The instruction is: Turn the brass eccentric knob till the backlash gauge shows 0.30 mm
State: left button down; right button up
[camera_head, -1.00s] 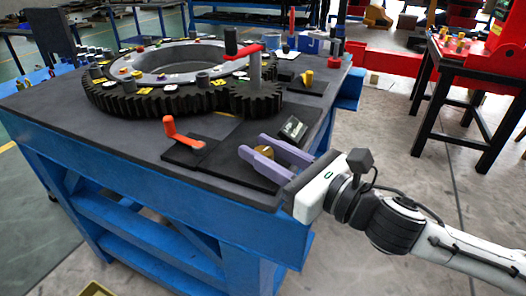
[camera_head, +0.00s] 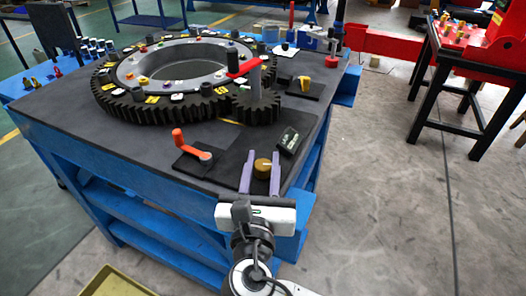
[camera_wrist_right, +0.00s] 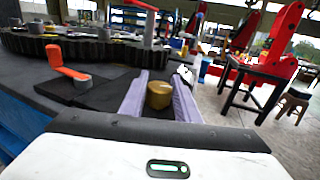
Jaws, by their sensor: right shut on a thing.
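The brass eccentric knob (camera_head: 263,166) sits on a dark plate at the table's near right corner. It also shows in the right wrist view (camera_wrist_right: 159,95). My right gripper (camera_head: 263,156) has its two purple fingers along the knob's left and right sides and is shut on it. The gripper comes in from the table's front edge. The backlash gauge (camera_head: 289,140) is a small dark tilted display just behind and right of the knob; its digits are too small to read. My left gripper is not in view.
An orange crank (camera_head: 190,147) stands on its plate left of the knob. A small gear (camera_head: 258,107) with a red arm on top meets the large dark ring gear (camera_head: 135,108) behind.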

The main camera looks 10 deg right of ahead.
aim_at(263, 164)
jog(key=shift+m+g+h+p, duration=0.5)
jog(key=shift+m+h, duration=0.3)
jog(key=shift+h, duration=0.4)
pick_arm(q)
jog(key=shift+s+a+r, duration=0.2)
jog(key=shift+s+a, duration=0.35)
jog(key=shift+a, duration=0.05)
pick_arm(e)
jog(key=shift+f+m+h, duration=0.1)
jog(key=shift+m+h, duration=0.2)
jog(key=shift+h, duration=0.1)
jog(key=o, duration=1)
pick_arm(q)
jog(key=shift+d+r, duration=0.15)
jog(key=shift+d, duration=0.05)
pick_arm(e)
jog(key=shift+o, duration=0.2)
jog(key=shift+r+p, duration=0.25)
jog(key=shift+p, duration=0.05)
notch_tip(263, 164, up, 10)
jog(key=shift+f+p, duration=0.2)
jog(key=shift+p, duration=0.55)
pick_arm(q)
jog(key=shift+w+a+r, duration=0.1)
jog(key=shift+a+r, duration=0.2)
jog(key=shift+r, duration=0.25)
